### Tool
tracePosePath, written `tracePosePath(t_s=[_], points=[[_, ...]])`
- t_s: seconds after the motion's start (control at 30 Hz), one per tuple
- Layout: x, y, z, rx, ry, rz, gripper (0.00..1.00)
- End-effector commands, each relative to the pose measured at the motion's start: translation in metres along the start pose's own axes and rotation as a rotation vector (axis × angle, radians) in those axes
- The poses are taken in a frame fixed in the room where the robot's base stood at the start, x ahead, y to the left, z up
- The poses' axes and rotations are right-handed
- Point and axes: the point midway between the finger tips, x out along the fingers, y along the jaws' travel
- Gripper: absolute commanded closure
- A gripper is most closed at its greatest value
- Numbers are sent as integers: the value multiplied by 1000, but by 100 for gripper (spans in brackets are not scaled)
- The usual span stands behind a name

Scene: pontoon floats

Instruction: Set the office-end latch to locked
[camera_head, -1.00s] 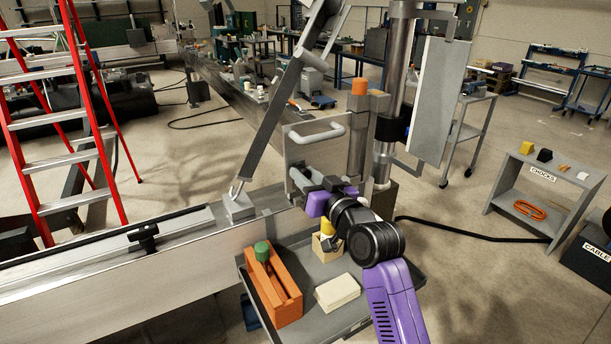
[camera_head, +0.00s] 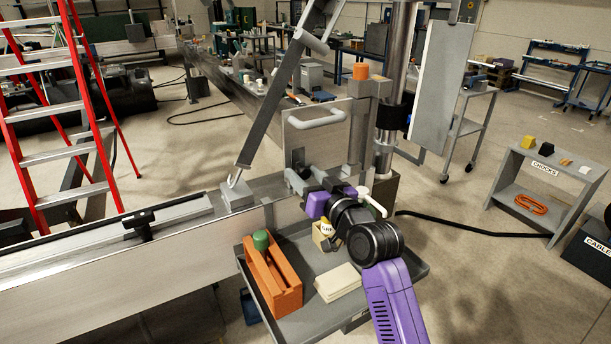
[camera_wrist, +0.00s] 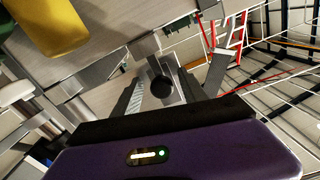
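My gripper (camera_head: 291,176) reaches in at the end of the long metal beam, just below the upright plate with the grey bar handle (camera_head: 317,118). In the wrist view its two fingers (camera_wrist: 160,98) stand apart, one on each side of a small part with a round black knob (camera_wrist: 160,87). I cannot tell whether they touch it. This knobbed part may be the latch; no label shows it. In the head view my gripper and wrist hide it, so its setting cannot be read. A black T-shaped handle (camera_head: 140,218) sits on the beam further left.
Below my arm is a grey tray (camera_head: 322,322) with an orange carrier (camera_head: 270,280), a small box (camera_head: 322,236) and a pale pad (camera_head: 338,282). A post with an orange cap (camera_head: 361,71) stands close behind. A red ladder (camera_head: 88,100) is at left.

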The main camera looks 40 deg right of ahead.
Motion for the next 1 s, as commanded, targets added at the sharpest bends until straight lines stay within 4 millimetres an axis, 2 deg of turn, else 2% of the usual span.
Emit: tracePosePath(t_s=[0.13,0.23,0.5,0.63,0.8,1.0], points=[[-2,0,0,0,1,-1,50],[-11,0,0,0,2,0,50],[-54,1,2,0,1,1,50],[-70,0,1,1,0,0,50],[-78,0,0,0,1,0,50],[-78,0,0,0,0,0,50]])
